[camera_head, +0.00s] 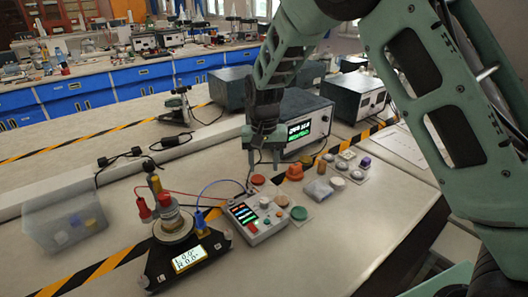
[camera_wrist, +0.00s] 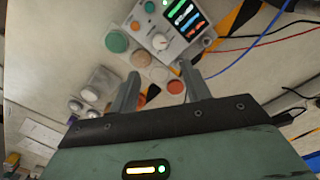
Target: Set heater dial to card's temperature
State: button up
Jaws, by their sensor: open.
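A small grey control box (camera_head: 256,217) with a screen of coloured bars (camera_head: 242,213) stands on the bench. It also shows at the top of the wrist view, with a pale round dial (camera_wrist: 160,41) beside its screen. I cannot tell for sure whether this is the heater. My gripper (camera_head: 264,164) points down behind the box, in front of a dark instrument with a lit screen (camera_head: 299,130). In the wrist view its fingers (camera_wrist: 158,72) are apart with nothing held between them. No readable temperature card shows; white sheets (camera_head: 405,150) lie at the right.
Panels of coloured buttons and knobs (camera_head: 318,188) lie right of the box. A red button (camera_wrist: 175,87) shows near the fingers. A black device with a display (camera_head: 188,259), cables and a clear bin (camera_head: 65,222) stand left.

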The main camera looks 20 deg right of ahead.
jog(key=shift+r, duration=2.25)
jog(key=s+a+r+n+y, duration=0.1)
jog(key=s+a+r+n, duration=0.2)
jog(key=s, duration=0.6)
jog(key=s+a+r+n, duration=0.1)
jog(key=s+a+n, duration=0.3)
jog(key=s, duration=0.6)
jog(key=s+n, duration=0.4)
jog(key=s, duration=1)
jog(key=shift+s+d+f, duration=0.4)
jog(key=shift+f, duration=0.05)
